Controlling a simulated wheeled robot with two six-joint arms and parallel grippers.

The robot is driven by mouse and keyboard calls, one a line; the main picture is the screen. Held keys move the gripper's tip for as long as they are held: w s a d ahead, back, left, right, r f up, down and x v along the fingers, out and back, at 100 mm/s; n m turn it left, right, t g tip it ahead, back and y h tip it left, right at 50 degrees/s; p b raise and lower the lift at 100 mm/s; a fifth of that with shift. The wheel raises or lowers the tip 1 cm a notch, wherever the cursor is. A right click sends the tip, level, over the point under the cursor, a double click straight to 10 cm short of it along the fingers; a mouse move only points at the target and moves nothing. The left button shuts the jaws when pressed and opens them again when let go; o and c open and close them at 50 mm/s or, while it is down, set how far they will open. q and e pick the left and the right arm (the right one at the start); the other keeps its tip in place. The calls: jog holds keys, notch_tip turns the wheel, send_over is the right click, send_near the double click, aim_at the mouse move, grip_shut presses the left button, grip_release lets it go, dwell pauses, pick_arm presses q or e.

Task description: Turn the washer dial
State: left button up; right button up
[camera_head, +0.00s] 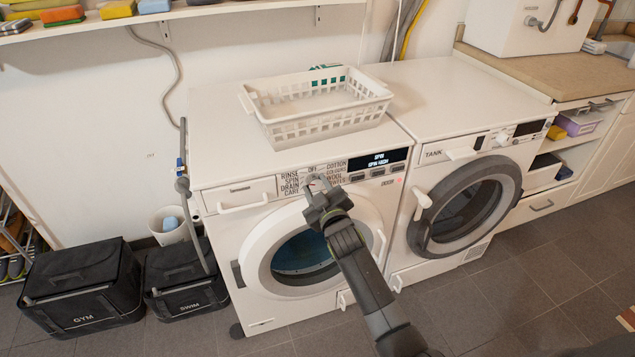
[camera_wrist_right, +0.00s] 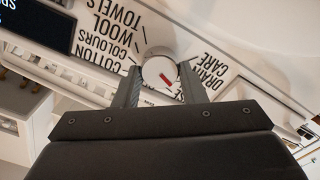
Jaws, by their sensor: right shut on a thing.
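The washer (camera_head: 222,240) is the left of two white front-loading machines, with its round door (camera_head: 300,262) closed or nearly so. Its dial (camera_wrist_right: 159,73) is a round white knob with a red mark, in the upper middle of the right wrist view. Printed programme names ring it. My right gripper (camera_wrist_right: 161,88) is shut on the dial, one finger on each side. In the head view my right gripper (camera_head: 318,192) covers part of the dial on the washer's front panel. My left gripper is not in view.
A white basket (camera_head: 318,122) stands on the washer. A second machine marked "TANK" (camera_head: 450,190) stands to its right. Black bags marked "GYM" (camera_head: 82,290) and "SWIM" (camera_head: 183,280) stand on the floor at left.

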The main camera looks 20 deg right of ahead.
jog(key=n+p, duration=0.1)
jog(key=n, duration=0.2)
jog(key=shift+n, duration=0.4)
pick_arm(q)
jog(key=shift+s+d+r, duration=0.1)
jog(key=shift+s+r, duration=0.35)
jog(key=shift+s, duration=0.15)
pick_arm(e)
jog(key=shift+n, duration=0.3)
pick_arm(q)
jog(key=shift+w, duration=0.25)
pick_arm(e)
jog(key=o, duration=1)
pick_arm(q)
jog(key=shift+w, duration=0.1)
